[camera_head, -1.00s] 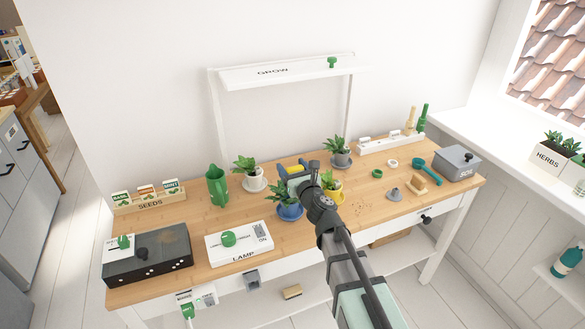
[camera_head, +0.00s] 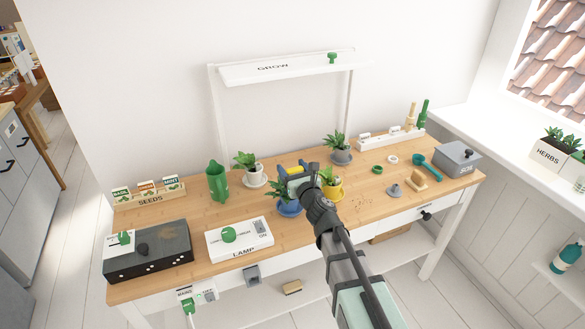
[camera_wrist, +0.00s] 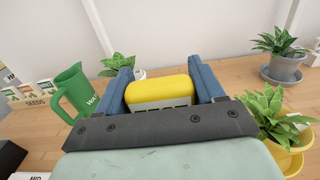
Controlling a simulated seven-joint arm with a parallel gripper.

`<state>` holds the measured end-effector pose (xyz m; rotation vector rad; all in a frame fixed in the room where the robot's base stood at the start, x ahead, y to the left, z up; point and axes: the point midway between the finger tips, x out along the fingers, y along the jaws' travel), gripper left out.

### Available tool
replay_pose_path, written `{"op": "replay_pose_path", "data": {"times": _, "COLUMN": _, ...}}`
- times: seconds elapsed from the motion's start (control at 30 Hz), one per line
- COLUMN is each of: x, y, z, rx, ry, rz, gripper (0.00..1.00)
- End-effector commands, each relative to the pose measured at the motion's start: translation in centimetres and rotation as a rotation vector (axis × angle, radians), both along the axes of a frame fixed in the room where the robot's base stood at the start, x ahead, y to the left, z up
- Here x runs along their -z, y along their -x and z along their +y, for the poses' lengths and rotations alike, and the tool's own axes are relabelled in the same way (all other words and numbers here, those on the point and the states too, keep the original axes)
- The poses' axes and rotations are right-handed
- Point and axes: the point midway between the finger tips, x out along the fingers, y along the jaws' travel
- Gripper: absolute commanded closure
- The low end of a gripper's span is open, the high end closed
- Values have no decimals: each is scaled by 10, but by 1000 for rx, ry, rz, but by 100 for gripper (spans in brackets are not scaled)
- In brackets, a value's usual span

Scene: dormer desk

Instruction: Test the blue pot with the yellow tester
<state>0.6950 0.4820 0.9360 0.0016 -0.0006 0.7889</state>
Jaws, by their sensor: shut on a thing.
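My gripper (camera_head: 287,171) is shut on the yellow tester (camera_wrist: 160,91). In the wrist view the tester's yellow top and part of a pale lettered face show between the two blue fingers; its lower end is hidden. The blue pot (camera_head: 289,210) holds a green plant and stands on a blue saucer near the middle of the desk. In the head view my gripper is over or just behind the blue pot and covers part of its plant. I cannot tell whether the tester touches the soil. The blue pot is not visible in the wrist view.
A yellow pot (camera_head: 331,190) stands close to the right of my gripper. A white pot (camera_head: 252,178) and a grey pot (camera_head: 341,156) stand behind. A green jug (camera_head: 218,184) is left, and the lamp box (camera_head: 240,240) is in front left.

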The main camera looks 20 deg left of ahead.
Motion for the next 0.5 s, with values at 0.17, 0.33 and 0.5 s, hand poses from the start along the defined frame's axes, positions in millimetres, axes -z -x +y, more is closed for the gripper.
{"op": "replay_pose_path", "data": {"times": 0.17, "x": 4, "y": 0, "z": 0, "rx": -1, "ry": 0, "rz": 0, "gripper": 62}}
{"op": "replay_pose_path", "data": {"times": 0.33, "x": 7, "y": 0, "z": 0, "rx": -1, "ry": 1, "rz": -1, "gripper": 62}}
{"op": "replay_pose_path", "data": {"times": 0.5, "x": 10, "y": 0, "z": 0, "rx": 0, "ry": -1, "rz": 1, "gripper": 62}}
